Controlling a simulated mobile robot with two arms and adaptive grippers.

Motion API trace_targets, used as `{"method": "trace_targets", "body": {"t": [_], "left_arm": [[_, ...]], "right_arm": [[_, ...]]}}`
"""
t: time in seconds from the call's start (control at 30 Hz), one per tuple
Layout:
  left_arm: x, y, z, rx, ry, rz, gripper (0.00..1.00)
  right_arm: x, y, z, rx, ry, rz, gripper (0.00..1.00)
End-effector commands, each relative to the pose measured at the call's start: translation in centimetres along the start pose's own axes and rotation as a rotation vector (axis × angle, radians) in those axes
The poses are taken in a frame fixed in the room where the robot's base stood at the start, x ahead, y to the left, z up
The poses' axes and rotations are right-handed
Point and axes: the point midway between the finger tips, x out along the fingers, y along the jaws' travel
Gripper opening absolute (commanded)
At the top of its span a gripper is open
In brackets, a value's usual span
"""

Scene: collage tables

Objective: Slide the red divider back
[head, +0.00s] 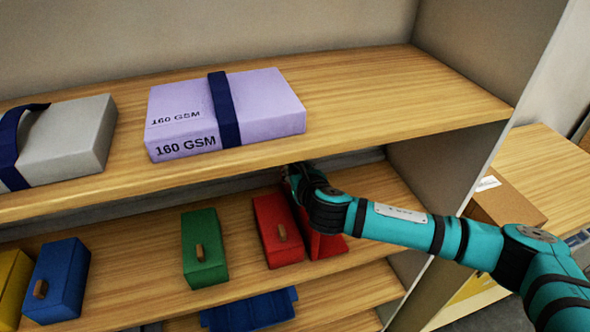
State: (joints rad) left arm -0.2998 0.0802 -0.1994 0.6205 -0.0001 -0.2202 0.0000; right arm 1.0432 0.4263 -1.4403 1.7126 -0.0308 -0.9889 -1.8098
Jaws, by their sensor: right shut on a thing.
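The red divider (328,245) stands on the middle shelf, just right of a red box (277,232) with a wooden knob. Its upper part is hidden by my arm; its lower part and base show below the wrist. My right gripper (293,180) reaches in from the right, under the upper shelf's edge, at the top of the divider. It is shut on the divider, though its fingertips are mostly hidden. My left gripper is not in view.
The upper shelf (400,90) hangs close above my right gripper. Green (204,250), blue (57,280) and yellow boxes stand to the left on the middle shelf. A blue tray (250,310) lies below. A side panel (480,170) bounds the shelves at right.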

Motion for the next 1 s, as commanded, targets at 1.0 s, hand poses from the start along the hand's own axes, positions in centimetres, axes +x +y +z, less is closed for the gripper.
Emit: {"method": "trace_targets", "body": {"t": [1.0], "left_arm": [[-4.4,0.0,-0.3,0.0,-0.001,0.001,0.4]], "right_arm": [[-0.2,-13.6,0.3,0.004,0.003,-0.011,0.0]]}}
